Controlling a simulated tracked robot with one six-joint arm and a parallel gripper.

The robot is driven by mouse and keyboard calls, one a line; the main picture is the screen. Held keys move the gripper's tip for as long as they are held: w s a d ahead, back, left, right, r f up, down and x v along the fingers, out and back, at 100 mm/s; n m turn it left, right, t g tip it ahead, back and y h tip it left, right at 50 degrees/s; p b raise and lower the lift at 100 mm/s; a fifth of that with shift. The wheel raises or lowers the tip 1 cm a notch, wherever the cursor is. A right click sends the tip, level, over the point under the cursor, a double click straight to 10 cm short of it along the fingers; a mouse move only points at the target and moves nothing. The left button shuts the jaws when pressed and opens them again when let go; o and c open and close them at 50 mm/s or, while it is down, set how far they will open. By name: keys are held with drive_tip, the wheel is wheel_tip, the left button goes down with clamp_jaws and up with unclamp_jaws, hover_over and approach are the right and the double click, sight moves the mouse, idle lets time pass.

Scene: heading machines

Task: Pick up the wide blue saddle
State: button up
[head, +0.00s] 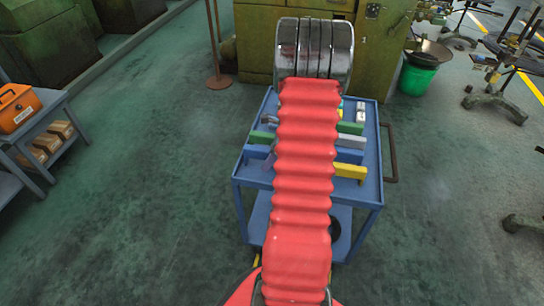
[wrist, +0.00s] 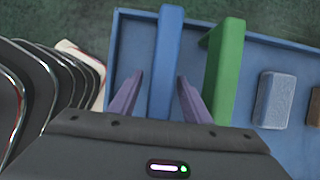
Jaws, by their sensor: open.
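The wide blue saddle (wrist: 168,35) is a long blue bar in the wrist view, running up the picture between the two purple fingers of my gripper (wrist: 160,77). The fingers are apart, one on each side of it, with a gap showing on the left. Whether the right finger touches it I cannot tell. The near end of the saddle is hidden behind my gripper body. In the head view, blue pieces show on both sides of my red arm, and the one at right (head: 347,156) may be part of this saddle. My arm hides the middle.
A green block (wrist: 224,70) stands close to the right of the saddle, with a grey-blue block (wrist: 276,98) farther right. The blue cart (head: 239,170) also carries a yellow block (head: 350,172). A green machine (head: 255,45) stands behind the cart. Open floor lies to the left.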

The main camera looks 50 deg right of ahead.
drive_tip(key=shift+c, duration=0.5)
clamp_jaws()
idle(0.4)
